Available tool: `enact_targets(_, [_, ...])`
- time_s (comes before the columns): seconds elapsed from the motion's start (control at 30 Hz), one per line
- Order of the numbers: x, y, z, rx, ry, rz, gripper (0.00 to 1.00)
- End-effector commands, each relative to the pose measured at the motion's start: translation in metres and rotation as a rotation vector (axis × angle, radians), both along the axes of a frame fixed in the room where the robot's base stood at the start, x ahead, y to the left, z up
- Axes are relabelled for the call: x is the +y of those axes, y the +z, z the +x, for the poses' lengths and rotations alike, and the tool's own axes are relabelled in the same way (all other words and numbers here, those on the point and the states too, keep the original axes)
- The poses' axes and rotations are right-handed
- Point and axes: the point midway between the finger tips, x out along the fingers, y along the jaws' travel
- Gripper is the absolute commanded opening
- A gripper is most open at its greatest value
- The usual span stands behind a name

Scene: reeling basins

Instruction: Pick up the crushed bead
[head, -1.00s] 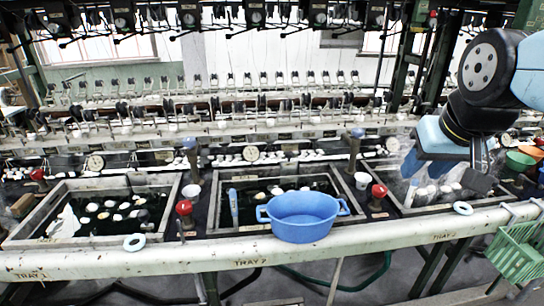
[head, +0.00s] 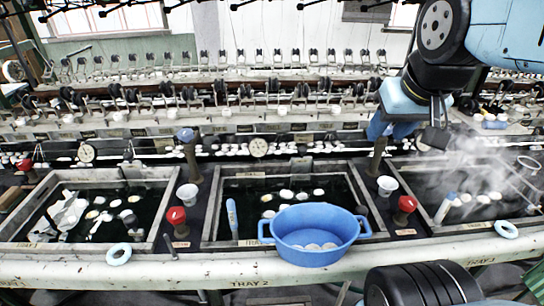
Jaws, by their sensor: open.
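I cannot single out a crushed bead among the small pale pieces. White oval pieces (head: 287,194) float in the dark water of the middle tray (head: 205,215), and several more lie in the blue tub (head: 320,218) on the front ledge. The left tray (head: 150,222) holds white ovals and a crumpled white piece (head: 68,212). Ovals also lie in the steaming right tray (head: 412,192). My gripper (head: 408,138) is open and empty, in the air at upper right, appearing above the gap between the middle and right trays.
White cups (head: 188,194) and red-topped knobs (head: 177,216) stand between the trays. Pale blue rings (head: 119,254) lie on the front ledge (head: 215,268). Rows of reeling fittings (head: 230,92) fill the back. A green basket (head: 536,278) shows at lower right.

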Motion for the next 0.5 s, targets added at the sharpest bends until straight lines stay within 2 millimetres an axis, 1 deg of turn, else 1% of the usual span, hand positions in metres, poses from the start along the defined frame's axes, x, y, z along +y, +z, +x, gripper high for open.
enact_targets(0.07, [0.000,0.000,0.000,0.000,0.000,0.000,0.43])
enact_targets(0.17, [0.000,0.000,0.001,0.002,0.002,-0.001,0.52])
enact_targets(0.2, [0.001,0.001,0.004,0.004,0.003,-0.003,0.54])
enact_targets(0.27, [0.002,0.001,0.009,0.010,0.009,-0.007,0.54])
enact_targets(0.3, [0.004,0.001,0.015,0.017,0.014,-0.011,0.54])
enact_targets(0.37, [0.013,0.000,0.026,0.028,0.025,-0.018,0.54])
enact_targets(0.47, [0.021,-0.002,0.050,0.052,0.051,-0.033,0.54])
enact_targets(0.5, [0.024,-0.003,0.061,0.062,0.064,-0.037,0.54])
